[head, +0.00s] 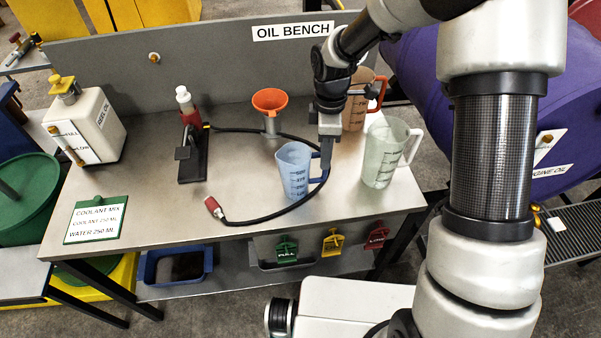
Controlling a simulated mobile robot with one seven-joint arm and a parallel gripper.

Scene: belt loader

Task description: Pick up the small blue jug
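The small blue jug (294,174) stands upright on the oil bench, with dark measuring marks on its side. Its handle is on the right side and partly hidden by my gripper. My gripper (326,165) points down from above at the jug's right side, at the handle. The fingers overlap the handle in this view. I cannot tell whether they touch it or how far apart they are.
A clear jug (384,158) stands close to the right, and a brown jug (355,108) stands behind. An orange funnel (270,100) is behind the blue jug. A black hose (270,219) curves around it. The bench's front left is mostly clear beside the coolant sign (96,221).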

